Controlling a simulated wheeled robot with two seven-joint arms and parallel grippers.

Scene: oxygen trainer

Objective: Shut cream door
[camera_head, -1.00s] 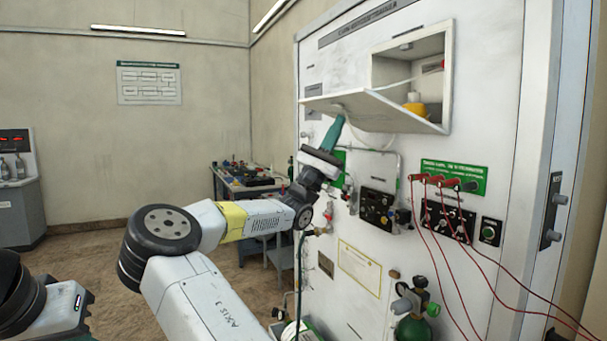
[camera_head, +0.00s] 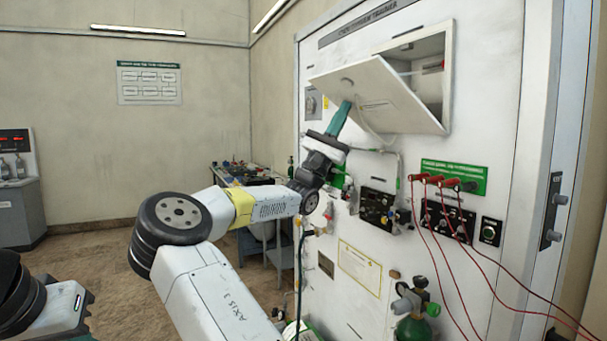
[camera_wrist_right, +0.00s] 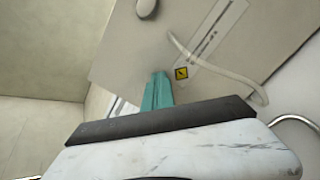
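The cream door (camera_head: 377,95) is hinged along its lower edge on the white panel and stands partly open, tilted up and outward. It hides the lower part of the compartment (camera_head: 428,62) behind it. My right gripper (camera_head: 342,112) is under the door's outer face, its teal fingers pointing up at it. In the right wrist view the fingers (camera_wrist_right: 158,90) look close together with nothing seen between them, against or very near the door (camera_wrist_right: 130,50). Contact is not certain. My left gripper is not in view; only a dark part of the left arm shows at lower left.
Red leads (camera_head: 440,180) hang from jacks at the right of the white panel (camera_head: 480,110). A control box (camera_head: 378,207), tubing and a green cylinder (camera_head: 412,328) sit below the door. A cluttered workbench (camera_head: 245,178) stands behind my right arm.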

